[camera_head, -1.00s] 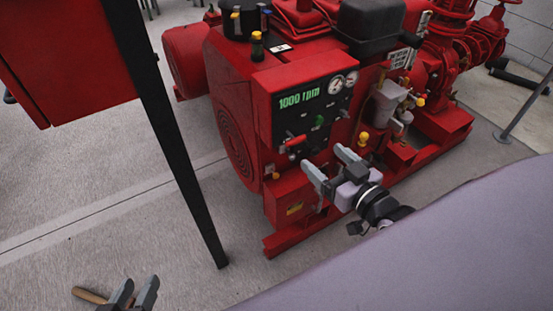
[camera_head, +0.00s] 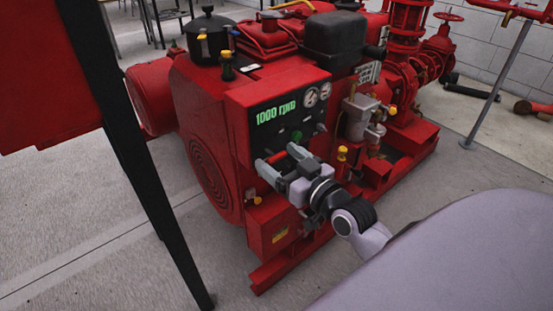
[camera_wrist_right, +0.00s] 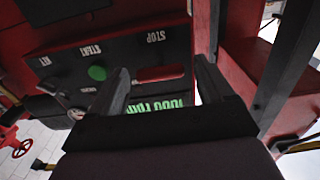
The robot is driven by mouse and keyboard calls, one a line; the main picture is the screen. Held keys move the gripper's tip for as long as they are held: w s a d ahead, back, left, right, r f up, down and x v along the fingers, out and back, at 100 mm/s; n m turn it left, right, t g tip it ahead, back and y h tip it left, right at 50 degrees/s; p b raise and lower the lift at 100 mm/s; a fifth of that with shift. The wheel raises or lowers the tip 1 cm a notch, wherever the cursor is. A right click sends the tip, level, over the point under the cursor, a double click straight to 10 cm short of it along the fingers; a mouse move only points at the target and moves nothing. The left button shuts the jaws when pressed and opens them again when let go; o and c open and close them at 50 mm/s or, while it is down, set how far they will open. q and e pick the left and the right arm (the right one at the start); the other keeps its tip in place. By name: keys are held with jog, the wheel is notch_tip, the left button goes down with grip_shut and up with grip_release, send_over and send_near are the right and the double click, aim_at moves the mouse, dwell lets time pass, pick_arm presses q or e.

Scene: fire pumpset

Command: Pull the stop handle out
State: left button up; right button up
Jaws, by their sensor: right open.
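The stop handle (camera_wrist_right: 160,73) is a short red bar beside the STOP lettering on the black control panel (camera_head: 270,132). In the right wrist view it lies between the two finger tips of my right gripper (camera_wrist_right: 160,80). Neither finger is clearly closed on it, and there is a gap between the fingers. In the head view my right gripper (camera_head: 281,161) is open in front of the panel's lower part and hides most of the handle. My left gripper is not in view.
The panel reads 1000 rpm and carries a green button (camera_wrist_right: 97,73) and two gauges (camera_head: 317,92). The red pump engine (camera_head: 205,115) fills the middle. A red cabinet on a black post (camera_head: 130,140) stands at left. Grey floor lies in front.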

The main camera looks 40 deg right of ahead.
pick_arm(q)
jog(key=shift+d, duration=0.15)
pick_arm(e)
jog(key=shift+w+a, duration=0.1)
jog(key=shift+w, duration=0.7)
jog(key=c, duration=1.4)
jog(key=shift+s+p, duration=0.3)
jog(key=shift+s, duration=0.1)
jog(key=shift+c, duration=0.2)
jog(key=shift+s+r+p, duration=0.1)
jog(key=shift+s+p, duration=0.25)
jog(key=shift+s, duration=0.4)
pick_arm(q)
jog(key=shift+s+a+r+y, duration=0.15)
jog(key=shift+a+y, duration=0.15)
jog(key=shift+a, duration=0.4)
pick_arm(e)
jog(key=o, duration=1.4)
jog(key=shift+o, duration=0.2)
jog(key=shift+s, duration=0.1)
